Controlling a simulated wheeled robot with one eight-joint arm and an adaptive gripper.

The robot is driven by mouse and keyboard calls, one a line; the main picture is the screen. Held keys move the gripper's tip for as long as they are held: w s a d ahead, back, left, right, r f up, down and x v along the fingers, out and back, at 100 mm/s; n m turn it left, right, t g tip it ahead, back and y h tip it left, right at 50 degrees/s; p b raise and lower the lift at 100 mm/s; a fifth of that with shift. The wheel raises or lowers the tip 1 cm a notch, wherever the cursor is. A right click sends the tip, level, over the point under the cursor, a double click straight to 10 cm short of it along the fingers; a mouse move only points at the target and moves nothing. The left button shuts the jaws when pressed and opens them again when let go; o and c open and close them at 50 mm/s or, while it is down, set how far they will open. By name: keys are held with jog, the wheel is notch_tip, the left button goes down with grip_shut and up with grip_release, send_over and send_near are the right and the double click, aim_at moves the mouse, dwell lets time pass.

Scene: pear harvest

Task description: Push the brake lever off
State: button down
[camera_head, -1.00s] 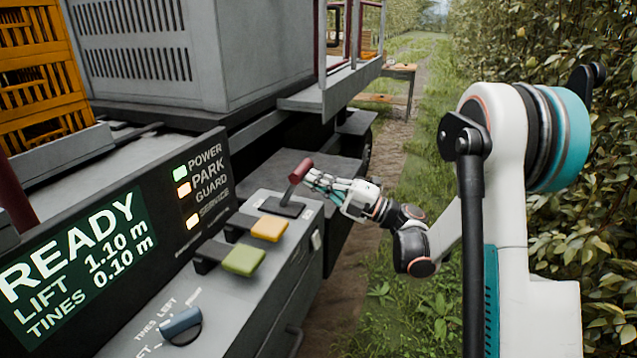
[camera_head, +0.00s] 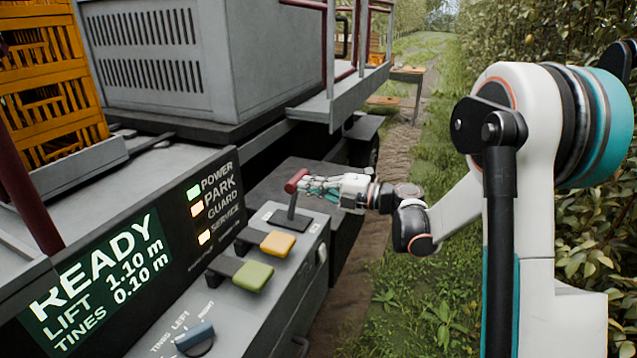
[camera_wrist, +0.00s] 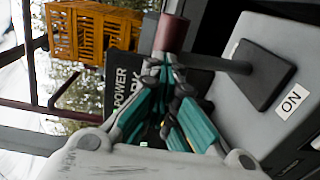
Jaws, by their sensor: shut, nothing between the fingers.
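The brake lever has a red grip (camera_head: 296,181) on a dark shaft that rises from a dark plate (camera_head: 281,219) on the grey console. It stands near upright, with the grip leaning slightly right. My gripper (camera_head: 304,185) is shut and empty, coming from the right with its fingertips at the grip. In the wrist view the red grip (camera_wrist: 172,32) is just beyond the shut fingertips (camera_wrist: 166,62); they look to be touching it or very close. An "ON" label (camera_wrist: 292,101) sits beside the lever's plate (camera_wrist: 258,76).
An orange switch (camera_head: 277,243) and a green switch (camera_head: 254,276) sit nearer on the console, with a blue knob (camera_head: 195,336) in front. The display panel (camera_head: 98,278) reads READY; a lamp by PARK is lit orange. Grass lies open to the right, bounded by a hedge.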

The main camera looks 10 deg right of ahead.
jog(key=w+a+r+g+h+p, duration=0.1)
jog(key=w+a+g+h+p, duration=0.2)
jog(key=w+a, duration=0.3)
jog(key=shift+w+a+r+h+p, duration=0.2)
jog(key=shift+a+h+p, duration=0.4)
jog(key=shift+a+p, duration=0.5)
jog(key=shift+a, duration=0.25)
jog(key=shift+s+r, duration=0.1)
